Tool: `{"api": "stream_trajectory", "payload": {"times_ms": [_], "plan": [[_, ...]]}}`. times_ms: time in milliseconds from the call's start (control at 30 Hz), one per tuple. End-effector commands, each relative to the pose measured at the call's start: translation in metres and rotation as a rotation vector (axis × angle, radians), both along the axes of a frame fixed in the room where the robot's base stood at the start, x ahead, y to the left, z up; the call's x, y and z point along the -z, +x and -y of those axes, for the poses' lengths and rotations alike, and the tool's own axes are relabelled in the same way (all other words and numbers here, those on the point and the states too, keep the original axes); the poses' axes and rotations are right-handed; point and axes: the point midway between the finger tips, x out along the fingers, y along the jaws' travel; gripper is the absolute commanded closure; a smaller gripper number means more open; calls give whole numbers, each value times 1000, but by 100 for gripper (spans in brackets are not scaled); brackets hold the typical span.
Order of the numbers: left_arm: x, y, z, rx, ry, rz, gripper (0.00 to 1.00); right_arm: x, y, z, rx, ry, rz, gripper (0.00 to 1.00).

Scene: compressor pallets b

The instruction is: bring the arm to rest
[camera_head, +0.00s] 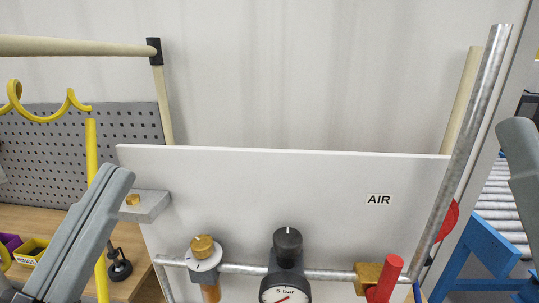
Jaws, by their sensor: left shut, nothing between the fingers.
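My left gripper (114,174) is in the lower left, its two long grey fingers lying side by side and pointing up and to the right. The fingers are shut with nothing between them. Their tips are in front of the grey bracket with a brass fitting (133,200) in the picture; I cannot tell whether they touch it. A grey part of my right arm or gripper (521,150) shows at the right edge, cut off by the frame. I cannot see its jaws.
A white panel marked AIR (300,190) stands ahead. Before it run a metal pipe (240,269), a brass-topped valve (203,247), a gauge (286,294) and a red handle (385,278). A yellow hose (91,140) hangs left. A blue frame (480,255) and roller conveyor (497,200) are right.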

Motion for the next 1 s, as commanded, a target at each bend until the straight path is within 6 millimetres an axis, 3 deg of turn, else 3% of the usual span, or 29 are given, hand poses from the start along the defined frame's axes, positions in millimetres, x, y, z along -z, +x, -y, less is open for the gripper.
{"api": "stream_trajectory", "payload": {"times_ms": [33,100,200,233,467,800,900,1000], "plan": [[-28,-11,-3,-2,-55,54,100,0,0,0,0,0,0,38],[-51,-20,-25,-23,-174,94,100,0,0,0,0,0,0,38],[-48,-17,-43,41,-348,68,100,0,0,0,0,0,0,38],[-74,-18,-42,43,-346,68,100,-25,1,0,0,0,-2,38],[-163,-17,-42,40,-340,66,100,-116,0,0,0,0,1,38],[-320,-17,-42,39,-338,65,100,-274,0,0,0,0,1,38],[-348,-17,-42,39,-338,65,100,-302,0,0,0,0,0,38],[-361,-17,-42,38,-338,64,100,-315,0,0,0,0,0,38]]}}
